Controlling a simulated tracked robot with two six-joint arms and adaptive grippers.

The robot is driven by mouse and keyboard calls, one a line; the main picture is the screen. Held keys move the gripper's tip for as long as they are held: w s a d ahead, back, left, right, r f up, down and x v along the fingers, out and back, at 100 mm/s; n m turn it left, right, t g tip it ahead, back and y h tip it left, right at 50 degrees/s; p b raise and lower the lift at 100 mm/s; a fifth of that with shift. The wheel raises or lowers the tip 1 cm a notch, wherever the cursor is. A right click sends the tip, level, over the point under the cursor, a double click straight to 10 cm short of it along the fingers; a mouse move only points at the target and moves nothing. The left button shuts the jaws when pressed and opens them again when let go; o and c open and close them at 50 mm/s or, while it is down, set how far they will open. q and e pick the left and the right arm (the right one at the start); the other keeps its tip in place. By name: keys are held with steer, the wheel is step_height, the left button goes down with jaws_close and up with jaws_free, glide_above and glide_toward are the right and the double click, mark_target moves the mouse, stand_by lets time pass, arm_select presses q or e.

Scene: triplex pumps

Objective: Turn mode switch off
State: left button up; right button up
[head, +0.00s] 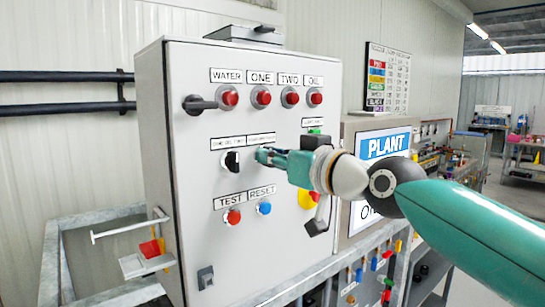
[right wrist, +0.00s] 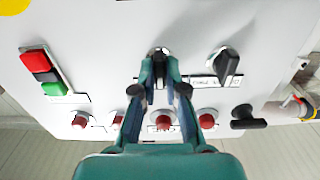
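The grey control cabinet (head: 185,235) carries two selector switches in its middle row. The left switch has a black knob (head: 231,161) and is uncovered; it also shows in the right wrist view (right wrist: 226,62). The right switch is mostly hidden behind my right gripper (head: 264,156); its knob (right wrist: 159,54) shows between the fingertips in the right wrist view. The fingers are drawn close together around this knob and look shut on it. The label text above both switches is too small to read surely, so I cannot tell which is the mode switch. My left gripper is not in view.
Red lamps (head: 262,97) and a black handle (head: 199,104) stand out above the switches. Below are a red TEST button (head: 232,217) and a blue RESET button (head: 264,208). A red-black-green button block (right wrist: 42,70) and a yellow part (head: 306,199) lie right of the gripper.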

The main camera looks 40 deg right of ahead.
steer(key=o, duration=0.4)
steer(key=shift+s, duration=0.1)
steer(key=s, duration=0.7)
steer(key=s+d, duration=0.1)
steer(key=s, duration=0.3)
steer(key=shift+s+f, duration=0.1)
steer(key=shift+s, duration=0.25)
